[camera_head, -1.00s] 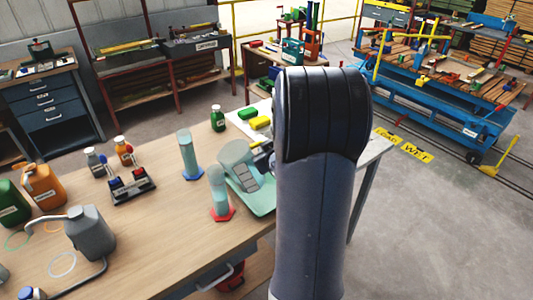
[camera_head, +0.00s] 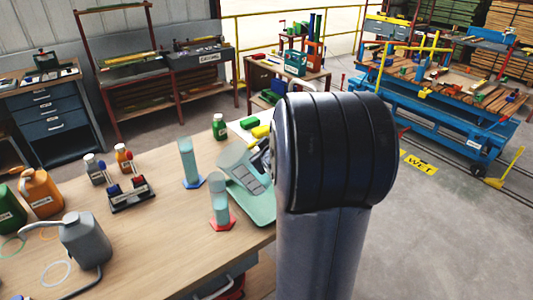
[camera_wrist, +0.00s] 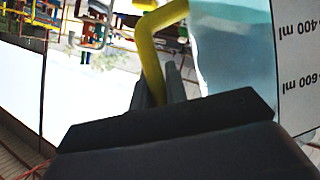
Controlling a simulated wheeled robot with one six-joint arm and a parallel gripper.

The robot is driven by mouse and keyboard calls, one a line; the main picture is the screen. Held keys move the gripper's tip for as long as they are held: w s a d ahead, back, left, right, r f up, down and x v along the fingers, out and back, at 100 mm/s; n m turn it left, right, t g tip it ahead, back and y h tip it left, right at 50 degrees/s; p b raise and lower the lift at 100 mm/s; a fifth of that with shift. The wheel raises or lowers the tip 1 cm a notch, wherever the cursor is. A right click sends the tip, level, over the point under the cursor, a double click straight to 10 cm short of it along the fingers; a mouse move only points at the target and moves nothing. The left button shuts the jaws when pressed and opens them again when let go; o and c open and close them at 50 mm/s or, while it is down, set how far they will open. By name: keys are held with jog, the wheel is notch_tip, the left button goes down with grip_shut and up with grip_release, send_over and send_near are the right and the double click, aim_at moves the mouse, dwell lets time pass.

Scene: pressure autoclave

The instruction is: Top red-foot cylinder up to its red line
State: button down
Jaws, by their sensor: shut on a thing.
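The red-foot cylinder (camera_head: 220,205) stands upright on the wooden bench. It is clear with teal contents; I cannot make out its red line or its level. A clear measuring jug (camera_head: 238,166) is tilted close to the cylinder's top, its lower left end near the mouth; I cannot tell whether liquid runs. My gripper (camera_head: 264,153), mostly behind my arm, is shut on the jug's yellow handle. In the wrist view the handle (camera_wrist: 153,55) rises from my dark jaws, beside the jug's wall (camera_wrist: 235,50) with pale blue liquid and upside-down 400 and 600 ml marks.
A blue-foot cylinder (camera_head: 188,160) stands behind and left of the red-foot one. A pale green tray (camera_head: 262,209) lies under the jug. A green bottle (camera_head: 219,127), a dark rack (camera_head: 131,194) and a grey jerrycan (camera_head: 86,240) also stand on the bench.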

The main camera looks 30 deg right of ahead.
jog(key=shift+w+a+r+n+h+b, duration=0.15)
jog(key=shift+r+n+h+b, duration=0.3)
jog(key=shift+b, duration=1.5)
jog(key=shift+w+a+r+n+h+b, duration=0.1)
jog(key=shift+a+r+n+h+b, duration=0.3)
jog(key=shift+b, duration=1.55)
jog(key=shift+w+a+r+n+h+b, duration=0.1)
jog(key=shift+r+n+h+b, duration=0.2)
jog(key=shift+b, duration=0.6)
jog(key=shift+s+a+r+n+b, duration=0.15)
jog(key=shift+r+b, duration=0.3)
jog(key=shift+b, duration=0.4)
jog(key=shift+w+a+r+n+h+b, duration=0.1)
jog(key=shift+w+r+n+h+b, duration=0.2)
jog(key=shift+b, duration=0.6)
jog(key=shift+w+a+r+n+g+h+b, duration=0.2)
jog(key=shift+a+r+n+h+b, duration=0.15)
jog(key=shift+a+r+n+b, duration=0.6)
jog(key=shift+w+a+r+n+g+h+b, duration=0.15)
jog(key=shift+a+r+n+h+b, duration=0.3)
jog(key=shift+b, duration=0.85)
jog(key=shift+r, duration=0.2)
jog(key=shift+w+a+r+n+h+b, duration=0.3)
jog(key=shift+a+r+n+h+b, duration=0.3)
jog(key=shift+a, duration=0.3)
